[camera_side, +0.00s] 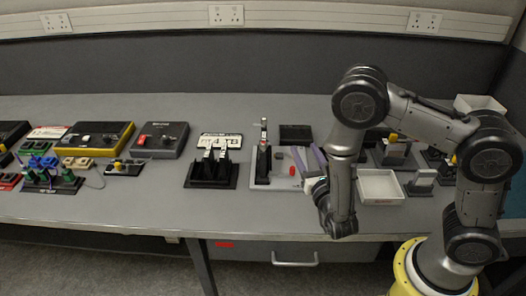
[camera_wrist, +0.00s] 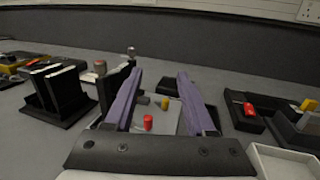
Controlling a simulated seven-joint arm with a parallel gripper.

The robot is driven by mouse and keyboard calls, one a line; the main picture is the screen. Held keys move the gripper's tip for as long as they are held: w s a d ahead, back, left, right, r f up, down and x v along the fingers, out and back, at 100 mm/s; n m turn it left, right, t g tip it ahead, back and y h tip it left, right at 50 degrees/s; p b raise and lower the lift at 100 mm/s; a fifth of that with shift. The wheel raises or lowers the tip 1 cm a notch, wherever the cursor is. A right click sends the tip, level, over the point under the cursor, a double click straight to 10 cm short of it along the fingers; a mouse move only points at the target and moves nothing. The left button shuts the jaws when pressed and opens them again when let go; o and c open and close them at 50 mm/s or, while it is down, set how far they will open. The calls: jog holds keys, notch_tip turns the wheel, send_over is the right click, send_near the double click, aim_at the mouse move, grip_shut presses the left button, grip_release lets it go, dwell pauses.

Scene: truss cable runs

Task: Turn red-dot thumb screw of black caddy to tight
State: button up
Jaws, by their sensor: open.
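A black upright holder, which looks like the black caddy (camera_side: 263,163), stands on a pale grey plate left of my gripper. In the wrist view the black caddy (camera_wrist: 112,86) is just left of the left finger, partly hidden by it. A grey knob with a reddish top (camera_wrist: 100,67) shows there, likely the red-dot thumb screw; its turn position is too small to tell. A second small knob (camera_wrist: 131,51) stands behind. My gripper (camera_side: 307,150), with purple fingers, is open and empty right of the caddy. In the wrist view my gripper (camera_wrist: 160,76) points toward the back wall.
A small red cylinder (camera_wrist: 148,122) and a yellow piece (camera_wrist: 165,103) show between the fingers. A black slotted rack (camera_side: 211,172) stands left of the caddy. A white tray (camera_side: 380,188) lies to the right. Bare table shows along the front left.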

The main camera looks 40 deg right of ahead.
jog(key=s+d+r+m+g+h, duration=0.1)
jog(key=s+d+m+g+h, duration=0.9)
jog(key=s+d+m+g, duration=0.65)
jog(key=s+a+f+m+g+y, duration=0.1)
jog(key=s+m+g+y, duration=0.25)
jog(key=g, duration=0.25)
jog(key=s+a+m+g+y, duration=0.2)
jog(key=s+m+g, duration=0.2)
jog(key=g, duration=0.3)
jog(key=s+a+f+m+g+y, duration=0.2)
jog(key=s+a+m+g+y, duration=0.2)
jog(key=a+m+y, duration=0.55)
jog(key=w+a+f+m+t+y, duration=0.2)
jog(key=w+a+m+t+y, duration=0.25)
jog(key=y, duration=0.75)
jog(key=m+t+y, duration=0.8)
jog(key=m+t, duration=0.8)
jog(key=t, duration=0.6)
send_near(265, 143)
jog(key=x, duration=1.3)
jog(key=shift+w+a+f, duration=0.15)
jog(key=shift+w+f, duration=0.05)
jog(key=shift+w, duration=0.1)
